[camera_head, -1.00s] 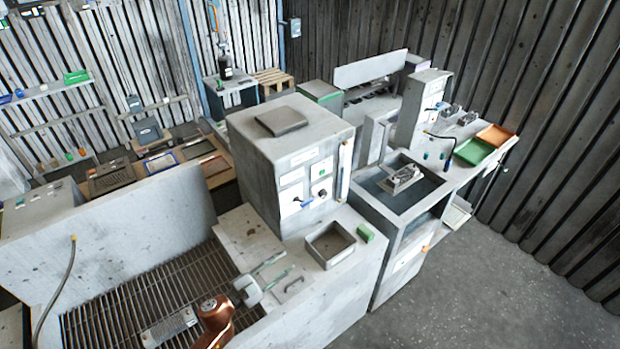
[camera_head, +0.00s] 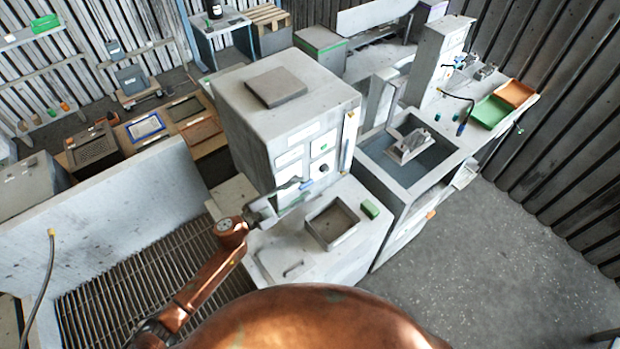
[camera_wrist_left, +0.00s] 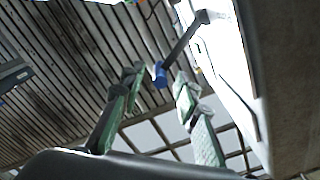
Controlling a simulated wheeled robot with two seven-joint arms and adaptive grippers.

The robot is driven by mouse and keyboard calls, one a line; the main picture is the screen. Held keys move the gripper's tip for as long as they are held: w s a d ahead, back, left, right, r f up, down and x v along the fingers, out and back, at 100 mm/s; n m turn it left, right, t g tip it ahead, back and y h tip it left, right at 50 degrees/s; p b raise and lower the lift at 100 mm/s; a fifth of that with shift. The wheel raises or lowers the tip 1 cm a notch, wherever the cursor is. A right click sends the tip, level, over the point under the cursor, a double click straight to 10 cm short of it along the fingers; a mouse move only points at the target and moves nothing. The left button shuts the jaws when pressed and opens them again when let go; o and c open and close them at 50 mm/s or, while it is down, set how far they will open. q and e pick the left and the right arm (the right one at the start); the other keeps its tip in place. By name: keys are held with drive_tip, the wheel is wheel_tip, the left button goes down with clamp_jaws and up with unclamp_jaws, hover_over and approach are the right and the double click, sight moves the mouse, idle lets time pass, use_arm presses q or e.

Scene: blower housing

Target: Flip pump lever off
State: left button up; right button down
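My left gripper (camera_head: 298,189) is in front of the white lower panels on the front of the grey control cabinet (camera_head: 242,128). In the left wrist view the gripper (camera_wrist_left: 157,78) is open, its two green-padded fingers apart. A grey lever with a blue tip (camera_wrist_left: 160,75) reaches down from a bright panel there. Its blue tip shows in the gap at the fingertips; I cannot tell whether it touches a finger. In the head view the gripper covers the lever's place on the panel. My right gripper is not in view.
A grey open tray (camera_head: 333,222) and a small green block (camera_head: 370,208) lie on the counter below the cabinet. A slatted grate (camera_head: 120,300) lies to the left. A sink bench (camera_head: 370,165) stands to the right. Open floor (camera_head: 500,260) lies at the right.

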use_arm(q)
drive_tip(key=x, duration=0.5)
drive_tip(key=shift+p, duration=0.35)
clamp_jaws()
drive_tip(key=shift+f, duration=0.1)
